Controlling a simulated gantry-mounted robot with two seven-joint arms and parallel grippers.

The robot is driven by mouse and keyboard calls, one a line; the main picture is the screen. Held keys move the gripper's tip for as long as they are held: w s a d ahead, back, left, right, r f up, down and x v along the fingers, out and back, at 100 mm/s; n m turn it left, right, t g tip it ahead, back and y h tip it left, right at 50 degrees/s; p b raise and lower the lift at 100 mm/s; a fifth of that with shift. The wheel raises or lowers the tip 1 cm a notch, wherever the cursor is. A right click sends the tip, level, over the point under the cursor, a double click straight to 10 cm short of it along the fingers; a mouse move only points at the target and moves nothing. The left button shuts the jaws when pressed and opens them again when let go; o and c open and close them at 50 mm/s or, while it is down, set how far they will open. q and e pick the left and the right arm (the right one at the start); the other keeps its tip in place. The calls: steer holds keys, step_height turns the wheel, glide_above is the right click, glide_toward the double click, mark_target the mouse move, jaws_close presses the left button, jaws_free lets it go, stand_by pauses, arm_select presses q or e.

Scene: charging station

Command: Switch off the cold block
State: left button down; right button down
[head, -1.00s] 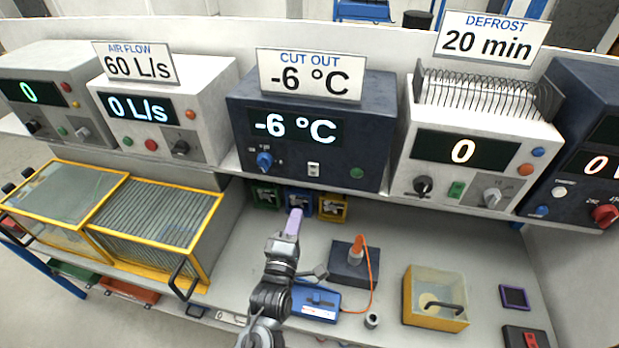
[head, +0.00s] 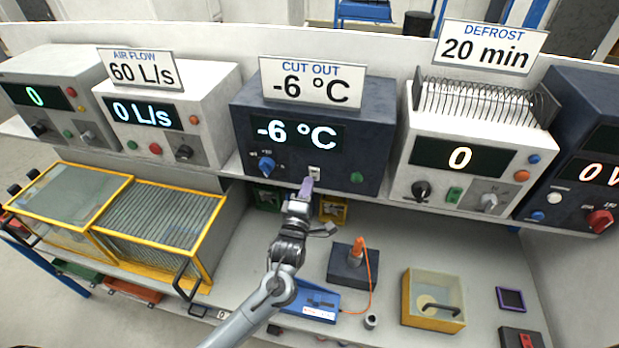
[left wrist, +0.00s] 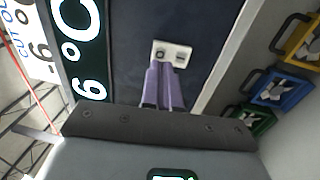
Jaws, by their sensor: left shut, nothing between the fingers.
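The cold block (head: 312,135) is the dark blue box under the "CUT OUT -6 °C" sign, and its display (head: 297,132) reads -6 °C. A small white rocker switch (head: 314,172) sits low on its front, between a blue knob (head: 266,166) and a green button (head: 357,178). My left gripper (head: 307,184) is shut and empty, its purple fingertips just below the switch. In the left wrist view the fingers (left wrist: 163,88) point at the white switch plate (left wrist: 171,53) and reach its edge; whether they touch it I cannot tell. My right gripper is not in view.
White instruments stand left (head: 165,110) and right (head: 465,150) of the block on the same shelf. Below are a yellow-framed case (head: 160,225), a dark box with an orange plug (head: 353,265), a blue tray (head: 312,300) and a yellow tank (head: 433,300).

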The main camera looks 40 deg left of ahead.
mark_target(314, 174)
arm_select(q)
steer(key=shift+x, duration=1.15)
steer(key=shift+w+a+r+p, duration=0.1)
steer(key=shift+w+r+p, duration=0.2)
steer(key=shift+p, duration=0.6)
steer(key=shift+s+f, duration=0.15)
steer(key=shift+f, duration=0.15)
steer(key=shift+r, duration=0.1)
